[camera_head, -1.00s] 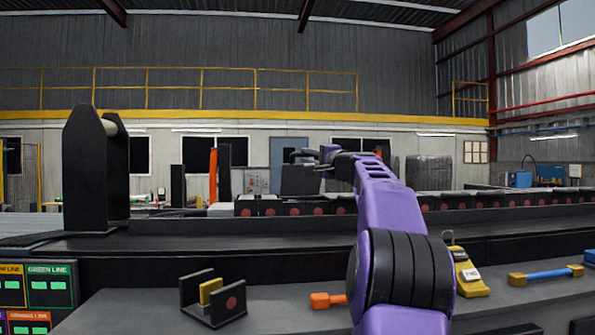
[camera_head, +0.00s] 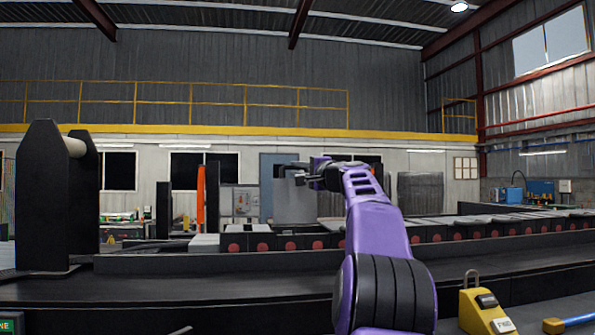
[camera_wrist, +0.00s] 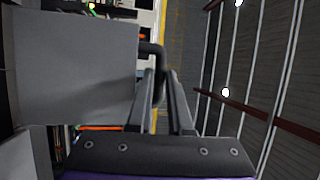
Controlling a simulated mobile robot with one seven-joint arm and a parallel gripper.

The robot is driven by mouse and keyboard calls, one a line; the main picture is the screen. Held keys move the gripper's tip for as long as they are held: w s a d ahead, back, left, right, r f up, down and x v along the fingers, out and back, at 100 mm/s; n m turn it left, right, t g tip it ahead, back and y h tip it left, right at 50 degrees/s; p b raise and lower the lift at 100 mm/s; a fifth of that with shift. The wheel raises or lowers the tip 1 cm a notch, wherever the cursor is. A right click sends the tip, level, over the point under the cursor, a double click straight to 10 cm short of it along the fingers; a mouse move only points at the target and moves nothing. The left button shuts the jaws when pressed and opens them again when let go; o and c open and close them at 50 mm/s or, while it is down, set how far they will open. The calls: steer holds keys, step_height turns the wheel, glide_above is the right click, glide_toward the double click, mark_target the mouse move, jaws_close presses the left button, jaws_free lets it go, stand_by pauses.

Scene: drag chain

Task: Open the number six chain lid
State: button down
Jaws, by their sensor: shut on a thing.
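A flat grey lid (camera_head: 295,203) stands upright above the chain (camera_head: 275,242), its face towards me in the head view. It also fills the left of the wrist view (camera_wrist: 75,70), with a black bent handle (camera_wrist: 152,50) at its edge. My gripper (camera_head: 296,172) is at the lid's top edge in the head view. In the wrist view its two fingers (camera_wrist: 160,82) are shut around the handle. The chain is a row of black links with red dots. No number is readable, so I cannot tell which link this lid belongs to.
Other grey lids (camera_head: 500,219) lie flat along the chain to the right. A black roller stand (camera_head: 45,200) rises at the left. A yellow padlock-like block (camera_head: 484,308) stands front right, beside a blue-handled tool (camera_head: 578,319). The air above the chain is open.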

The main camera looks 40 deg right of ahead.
steer(key=r, duration=0.2)
steer(key=shift+s+a+r, duration=0.2)
steer(key=shift+s+r, duration=0.05)
steer(key=shift+r, duration=0.05)
steer(key=c, duration=1.2)
jaws_free()
steer(key=shift+c, duration=0.2)
steer(key=o, duration=0.4)
steer(key=shift+s+a+r, duration=0.1)
steer(key=shift+s, duration=0.15)
steer(key=shift+w, duration=0.1)
steer(key=shift+f, duration=0.2)
